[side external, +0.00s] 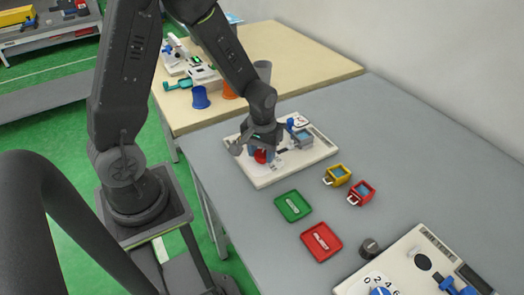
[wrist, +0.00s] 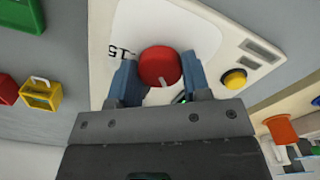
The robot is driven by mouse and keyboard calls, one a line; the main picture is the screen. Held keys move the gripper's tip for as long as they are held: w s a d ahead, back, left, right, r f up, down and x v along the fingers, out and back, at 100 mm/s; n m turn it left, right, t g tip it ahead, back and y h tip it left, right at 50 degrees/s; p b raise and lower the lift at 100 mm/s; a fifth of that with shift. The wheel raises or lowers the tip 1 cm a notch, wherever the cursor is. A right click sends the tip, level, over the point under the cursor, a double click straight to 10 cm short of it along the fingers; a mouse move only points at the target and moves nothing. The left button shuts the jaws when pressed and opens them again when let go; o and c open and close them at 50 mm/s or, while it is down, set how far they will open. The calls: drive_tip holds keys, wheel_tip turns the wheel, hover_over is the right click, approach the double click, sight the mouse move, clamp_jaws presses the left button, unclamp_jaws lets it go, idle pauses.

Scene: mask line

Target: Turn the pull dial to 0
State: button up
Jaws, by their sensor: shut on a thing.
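A round red dial (wrist: 160,66) sits on a white panel (wrist: 105,15) in the wrist view. A white mark on its rim faces the gripper body, and the number 15 is printed upside down to its left. My gripper (wrist: 160,82) has its two blue fingers on either side of this dial, shut on it. In the side external view the red dial (side external: 261,156) shows partly below my gripper (side external: 262,150) on the white panel (side external: 265,181). A second white panel (side external: 416,243) at the bottom right has a blue dial (side external: 380,291) with numbers including 0, 2 and 4.
A yellow button (wrist: 234,79) is right of the red dial. A dark knob (side external: 370,248) stands near the second panel.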

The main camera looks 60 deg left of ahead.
sight(262, 153)
drive_tip(key=n, duration=0.6)
drive_tip(key=shift+n, duration=0.4)
idle(0.4)
drive_tip(key=o, duration=0.9)
wheel_tip(262, 153, up, 14)
drive_tip(key=shift+f, duration=0.1)
drive_tip(key=s+d+r+m+t, duration=0.2)
drive_tip(key=s+r+m, duration=0.1)
drive_tip(key=s+m, duration=0.1)
drive_tip(key=s+d+r+m+t, duration=0.1)
drive_tip(key=s+d+r+m, duration=0.1)
drive_tip(key=s+r+m, duration=0.1)
drive_tip(key=s+d+r+m+t, duration=0.2)
drive_tip(key=s+r+m, duration=0.1)
drive_tip(key=s+m, duration=0.2)
drive_tip(key=shift+m+t, duration=0.3)
drive_tip(key=shift+m, duration=0.4)
